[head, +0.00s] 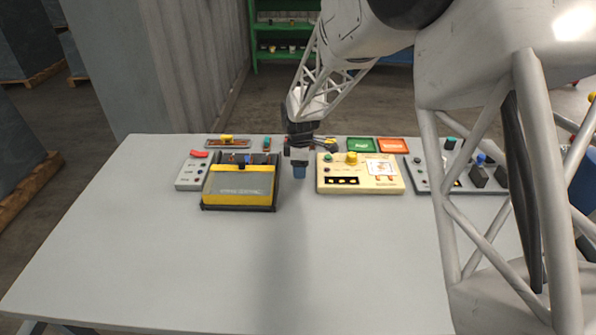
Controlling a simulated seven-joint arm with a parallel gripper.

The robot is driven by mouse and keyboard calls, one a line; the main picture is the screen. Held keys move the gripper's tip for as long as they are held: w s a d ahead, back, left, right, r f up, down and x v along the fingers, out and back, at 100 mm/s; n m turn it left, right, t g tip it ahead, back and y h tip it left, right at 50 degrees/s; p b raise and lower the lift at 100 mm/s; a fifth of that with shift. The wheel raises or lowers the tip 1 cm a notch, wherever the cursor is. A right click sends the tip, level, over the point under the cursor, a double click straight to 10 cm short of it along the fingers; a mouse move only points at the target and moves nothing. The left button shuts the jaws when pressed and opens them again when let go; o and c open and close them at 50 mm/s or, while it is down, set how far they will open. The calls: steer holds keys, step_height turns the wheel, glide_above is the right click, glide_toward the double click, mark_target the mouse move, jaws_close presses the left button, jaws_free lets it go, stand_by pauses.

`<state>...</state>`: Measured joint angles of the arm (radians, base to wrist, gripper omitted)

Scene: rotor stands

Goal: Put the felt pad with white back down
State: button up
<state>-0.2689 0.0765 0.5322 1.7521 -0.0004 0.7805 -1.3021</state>
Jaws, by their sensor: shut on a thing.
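My gripper (298,156) points down over the back middle of the grey table, in the gap between the yellow case and the cream panel. It is shut on a small dark blue thing (299,172), which hangs below the fingers. This may be the felt pad, but no white back shows on it. I cannot tell whether its underside touches the table. No other felt pad with a white back can be made out.
The yellow-and-black case (240,185) stands left of my gripper and the cream panel (360,181) right of it. A grey box (192,172), green tray (361,145), orange tray (392,146) and grey control panel (428,176) stand around. The table's front (200,270) is clear.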

steer(key=shift+w+a+f, duration=0.1)
steer(key=shift+w+a, duration=0.05)
steer(key=shift+w, duration=0.45)
steer(key=shift+w+a, duration=0.15)
steer(key=shift+w, duration=0.4)
steer(key=shift+f, duration=1.75)
steer(key=shift+f, duration=0.1)
steer(key=o, duration=1)
steer(key=shift+c, duration=0.2)
step_height(320, 180, up, 12)
